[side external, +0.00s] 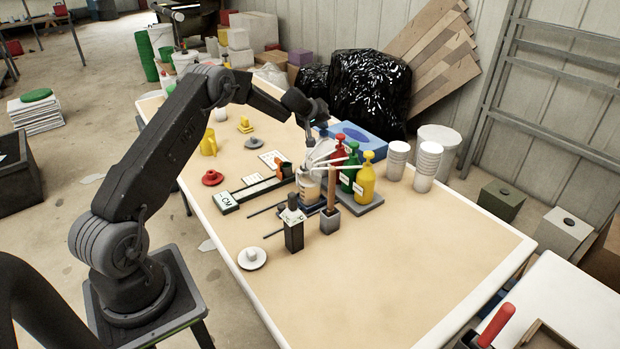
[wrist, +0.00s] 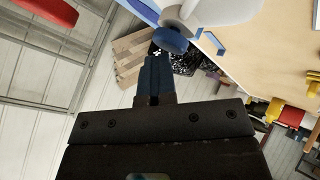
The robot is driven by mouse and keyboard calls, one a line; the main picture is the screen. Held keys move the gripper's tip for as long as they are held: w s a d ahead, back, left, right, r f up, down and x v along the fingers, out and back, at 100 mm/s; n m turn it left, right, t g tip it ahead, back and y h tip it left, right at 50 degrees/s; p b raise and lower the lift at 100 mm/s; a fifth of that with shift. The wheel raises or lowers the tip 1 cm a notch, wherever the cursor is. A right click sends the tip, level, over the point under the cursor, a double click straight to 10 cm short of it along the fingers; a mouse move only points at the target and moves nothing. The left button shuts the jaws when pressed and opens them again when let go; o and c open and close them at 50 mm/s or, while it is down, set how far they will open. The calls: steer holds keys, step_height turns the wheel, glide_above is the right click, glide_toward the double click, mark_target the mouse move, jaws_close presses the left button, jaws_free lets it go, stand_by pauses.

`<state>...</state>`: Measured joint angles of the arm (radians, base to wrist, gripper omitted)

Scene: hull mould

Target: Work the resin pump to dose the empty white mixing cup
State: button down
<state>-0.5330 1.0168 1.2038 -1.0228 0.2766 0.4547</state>
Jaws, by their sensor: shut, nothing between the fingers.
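Several pump bottles stand in a row on a dark base: red (side external: 337,152), green (side external: 350,168) and yellow (side external: 366,181), with a blue one (side external: 323,131) behind, partly hidden by my wrist. Their pale spouts reach left over a whitish mixing cup (side external: 308,188) with a label; its inside is not visible. My gripper (side external: 318,118) is above the blue bottle at the far end of the row. In the wrist view my gripper (wrist: 157,62) is shut and empty, its tips close to a round blue pump head (wrist: 170,40). I cannot tell whether they touch.
A pot with a wooden stick (side external: 330,218) and a dark bottle (side external: 293,230) stand in front of the cup. Stacked white cups (side external: 427,165) stand to the right. A blue box (side external: 357,142) lies behind. The near right of the table (side external: 440,255) is clear.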

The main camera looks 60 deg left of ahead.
mark_target(322, 131)
steer(key=shift+s+d+f, duration=0.1)
steer(key=shift+d+f, duration=0.05)
steer(key=shift+f, duration=0.7)
steer(key=shift+s, duration=0.15)
steer(key=shift+r, duration=3.25)
